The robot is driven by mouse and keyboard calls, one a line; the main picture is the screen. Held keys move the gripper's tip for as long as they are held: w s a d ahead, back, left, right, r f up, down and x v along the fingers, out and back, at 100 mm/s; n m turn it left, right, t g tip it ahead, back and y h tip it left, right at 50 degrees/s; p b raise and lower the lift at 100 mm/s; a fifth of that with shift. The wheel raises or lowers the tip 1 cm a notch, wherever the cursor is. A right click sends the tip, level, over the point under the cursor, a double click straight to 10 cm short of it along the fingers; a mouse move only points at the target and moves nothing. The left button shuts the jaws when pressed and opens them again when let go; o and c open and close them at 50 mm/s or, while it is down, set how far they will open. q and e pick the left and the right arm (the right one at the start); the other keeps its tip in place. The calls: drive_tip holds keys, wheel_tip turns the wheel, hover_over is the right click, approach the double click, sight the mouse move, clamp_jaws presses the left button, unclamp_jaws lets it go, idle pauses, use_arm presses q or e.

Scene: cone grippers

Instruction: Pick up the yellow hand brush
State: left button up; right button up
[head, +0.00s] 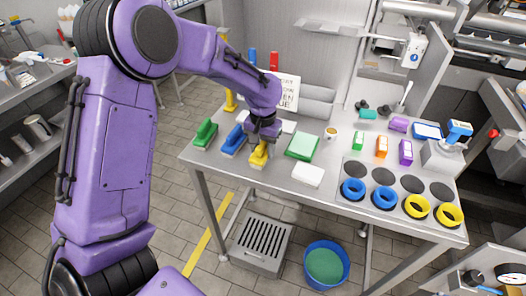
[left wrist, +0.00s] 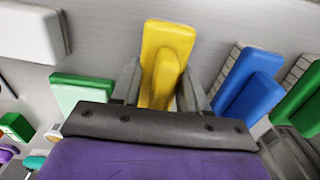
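The yellow hand brush (head: 259,154) stands near the front edge of the steel table, right of the blue brush. My left gripper (head: 265,134) is over it from above. In the left wrist view the yellow brush (left wrist: 167,48) lies between the two grey fingers (left wrist: 160,90), one on each side of its handle. The fingers look very close to the handle; I cannot tell whether they press on it. The brush seems to rest on the table. My right gripper is out of view.
A blue brush (head: 233,140) and a green brush (head: 204,134) stand to the left. Blue rings (head: 353,189) and yellow rings (head: 417,206) lie farther right on the table.

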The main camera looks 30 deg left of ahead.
use_arm(q)
wheel_tip(320, 180, up, 3)
drive_tip(key=shift+w+r, duration=0.1)
drive_tip(key=s+d+r, duration=0.3)
drive_tip(key=d+r, duration=0.2)
drive_tip(key=d, duration=0.1)
drive_tip(key=s+d+r, duration=0.3)
drive_tip(key=d+r, duration=0.1)
drive_tip(key=d, duration=0.2)
drive_tip(key=shift+s+d+r, duration=0.25)
drive_tip(key=shift+r, duration=0.1)
drive_tip(key=shift+o, duration=1.2)
drive_tip(key=shift+w+f, duration=0.1)
drive_tip(key=shift+c, duration=0.4)
